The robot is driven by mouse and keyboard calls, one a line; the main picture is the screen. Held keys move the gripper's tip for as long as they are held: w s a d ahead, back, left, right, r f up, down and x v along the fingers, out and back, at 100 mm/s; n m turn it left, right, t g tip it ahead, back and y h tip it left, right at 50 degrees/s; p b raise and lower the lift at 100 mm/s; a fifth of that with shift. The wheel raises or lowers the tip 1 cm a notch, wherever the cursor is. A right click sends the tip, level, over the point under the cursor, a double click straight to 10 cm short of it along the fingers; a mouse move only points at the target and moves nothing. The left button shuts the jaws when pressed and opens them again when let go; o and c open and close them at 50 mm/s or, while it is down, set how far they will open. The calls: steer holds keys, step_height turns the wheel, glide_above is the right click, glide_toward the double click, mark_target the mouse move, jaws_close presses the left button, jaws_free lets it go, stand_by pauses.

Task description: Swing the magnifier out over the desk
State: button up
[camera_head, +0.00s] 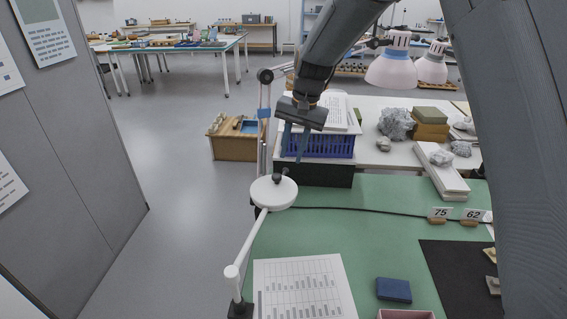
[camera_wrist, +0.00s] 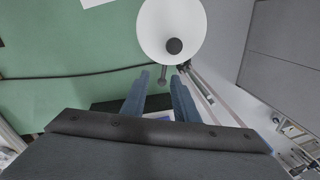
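The magnifier has a round white head (camera_head: 268,194) at the far left edge of the green desk (camera_head: 375,235). Its white arm (camera_head: 250,243) runs back to a dark base at the near left edge. In the wrist view the white head (camera_wrist: 160,22) has a dark knob, and a short grey peg-like handle (camera_wrist: 163,77) sticks out at its rim. My gripper (camera_head: 291,165) points down just above and behind the head. In the wrist view my gripper (camera_wrist: 160,77) has its fingers apart, with the handle showing between them. Whether either finger touches it cannot be told.
A purple basket (camera_head: 318,146) on a black box stands behind my gripper. A black cable (camera_head: 370,211) crosses the desk. A printed sheet (camera_head: 302,288), a blue block (camera_head: 394,290) and a black mat (camera_head: 455,275) lie nearer. The desk's middle is mostly clear. A grey partition stands left.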

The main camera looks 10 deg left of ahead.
step_height(320, 180, down, 7)
steer(key=a+p, duration=0.2)
steer(key=shift+w+a+f, duration=0.2)
steer(key=shift+w+a, duration=0.05)
steer(key=shift+w, duration=0.05)
jaws_close()
stand_by(1.4)
